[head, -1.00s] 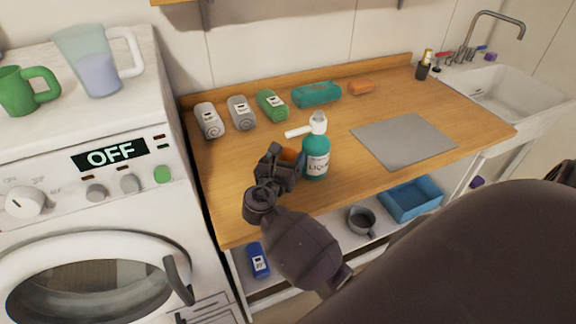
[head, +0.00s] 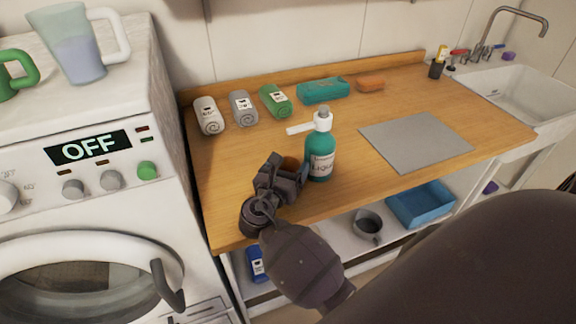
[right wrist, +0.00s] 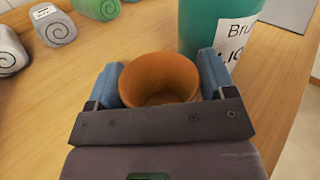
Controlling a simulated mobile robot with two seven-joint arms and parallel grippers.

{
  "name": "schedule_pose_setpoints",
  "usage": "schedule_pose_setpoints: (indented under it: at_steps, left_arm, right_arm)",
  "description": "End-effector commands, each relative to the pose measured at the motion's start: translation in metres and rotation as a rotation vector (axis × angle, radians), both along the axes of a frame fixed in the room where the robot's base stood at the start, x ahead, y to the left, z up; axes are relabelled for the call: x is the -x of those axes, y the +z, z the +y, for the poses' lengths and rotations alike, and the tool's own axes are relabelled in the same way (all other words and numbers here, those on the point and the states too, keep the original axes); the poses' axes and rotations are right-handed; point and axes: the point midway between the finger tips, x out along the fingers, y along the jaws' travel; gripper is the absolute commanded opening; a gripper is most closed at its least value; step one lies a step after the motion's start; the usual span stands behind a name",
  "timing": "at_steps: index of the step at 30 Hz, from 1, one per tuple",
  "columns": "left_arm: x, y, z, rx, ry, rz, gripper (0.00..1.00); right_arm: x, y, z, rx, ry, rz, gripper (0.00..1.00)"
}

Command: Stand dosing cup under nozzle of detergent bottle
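The detergent bottle (head: 321,160) is teal with a white pump top and stands upright on the wooden counter. Its white nozzle (head: 299,128) points left. My right gripper (head: 286,168) is just left of the bottle, low over the counter. It is shut on the orange dosing cup (right wrist: 160,80), which is upright and open at the top between the blue finger pads in the right wrist view. In the head view the cup (head: 291,162) is mostly hidden by the gripper and lies below the nozzle in the picture. Whether it touches the counter is unclear. My left gripper is not in view.
Rolled towels (head: 243,107), a teal pack (head: 322,91) and an orange bar (head: 370,85) lie at the back. A grey mat (head: 415,141) lies right of the bottle. A washing machine (head: 95,190) stands left, a sink (head: 515,95) right. Counter behind the gripper is clear.

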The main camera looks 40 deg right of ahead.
Motion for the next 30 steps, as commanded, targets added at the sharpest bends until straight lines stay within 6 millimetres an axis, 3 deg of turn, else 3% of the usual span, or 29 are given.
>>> schedule_pose_setpoints:
  at_steps: [13,30]
  left_arm:
    - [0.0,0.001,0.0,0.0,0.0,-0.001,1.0]
    - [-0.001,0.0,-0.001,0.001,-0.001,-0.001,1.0]
  right_arm:
    - [0.003,0.003,0.006,0.0,0.001,0.001,0.79]
    - [0.054,0.003,0.089,-0.002,0.0,0.001,0.79]
